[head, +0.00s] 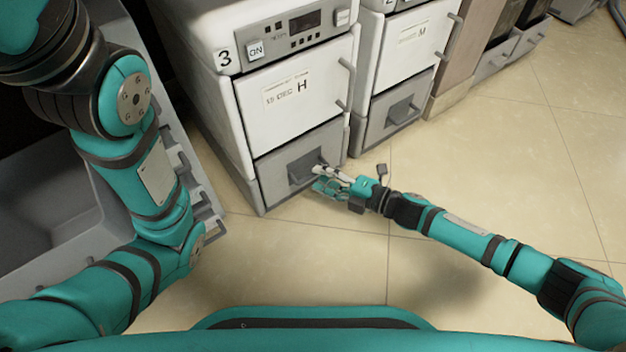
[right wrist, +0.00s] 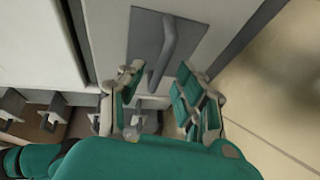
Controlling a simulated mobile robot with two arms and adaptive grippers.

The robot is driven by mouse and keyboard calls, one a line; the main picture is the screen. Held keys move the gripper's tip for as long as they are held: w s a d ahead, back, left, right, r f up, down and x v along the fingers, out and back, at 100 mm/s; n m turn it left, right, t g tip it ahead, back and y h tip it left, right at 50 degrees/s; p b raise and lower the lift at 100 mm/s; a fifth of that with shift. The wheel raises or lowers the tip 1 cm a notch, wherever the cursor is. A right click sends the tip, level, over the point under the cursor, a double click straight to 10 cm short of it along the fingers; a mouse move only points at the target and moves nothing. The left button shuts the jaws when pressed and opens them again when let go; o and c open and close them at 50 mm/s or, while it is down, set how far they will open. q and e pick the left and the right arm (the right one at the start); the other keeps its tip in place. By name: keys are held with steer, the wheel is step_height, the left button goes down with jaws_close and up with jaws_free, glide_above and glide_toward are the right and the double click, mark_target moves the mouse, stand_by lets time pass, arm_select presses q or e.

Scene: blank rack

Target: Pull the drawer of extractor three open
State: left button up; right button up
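Extractor three (head: 215,100) is a white cabinet marked "3" at the upper middle of the head view. Its grey drawer (head: 268,172) is at the bottom, its front looking flush with the cabinet. A dark grey handle (head: 303,168) sticks out from it. My right gripper (head: 322,177) is at the handle's right side. In the right wrist view, my right gripper (right wrist: 158,82) is open, its fingers apart. The handle (right wrist: 168,48) runs down from ahead into the gap between the fingertips; contact cannot be told. My left arm shows, but its gripper is out of view.
A similar extractor (head: 405,60) with a grey drawer stands close on the right. Grey bins (head: 515,45) are farther right. A grey tray-like unit (head: 180,150) is at the left, behind my left arm. The tiled floor (head: 480,150) at right is clear.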

mark_target(313, 174)
steer(key=shift+b+x, duration=0.6)
steer(key=shift+x, duration=1.05)
jaws_close()
